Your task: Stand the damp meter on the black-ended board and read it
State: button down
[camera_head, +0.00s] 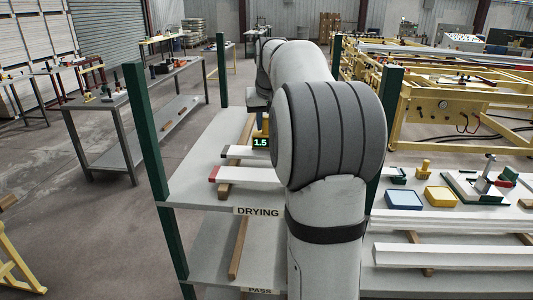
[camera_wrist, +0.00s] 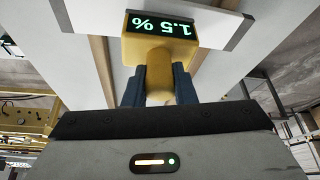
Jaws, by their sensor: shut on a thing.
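The yellow damp meter (camera_wrist: 160,48) has a dark display with lit green figures, 1.5 %, upside down in the wrist view. In the head view the meter's display (camera_head: 261,142) reads 1.5. My gripper (camera_wrist: 158,84) is shut on the meter's round yellow stem, a finger on each side. The meter is at the black-ended board (camera_head: 244,152), a pale board lying on the drying shelf; it also shows behind the meter in the wrist view (camera_wrist: 218,26). The meter appears to stand on it, but the contact is hidden. My arm hides the board's right part.
A red-ended board (camera_head: 245,175) lies just in front, across wooden bearers on the shelf labelled DRYING (camera_head: 258,211). Green posts (camera_head: 148,135) flank the rack. At right are a blue tray (camera_head: 404,200), a yellow tray (camera_head: 441,197) and a clamp fixture (camera_head: 485,183).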

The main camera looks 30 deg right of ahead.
jog(key=shift+f, duration=0.35)
jog(key=shift+f+b, duration=0.25)
jog(key=shift+b, duration=0.05)
jog(key=c, duration=1.1)
grip_release()
jog(key=shift+o, duration=0.4)
jog(key=shift+o, duration=1.1)
jog(key=v, duration=0.7)
jog(key=shift+s+r+b, duration=0.2)
jog(key=shift+r+b, duration=0.1)
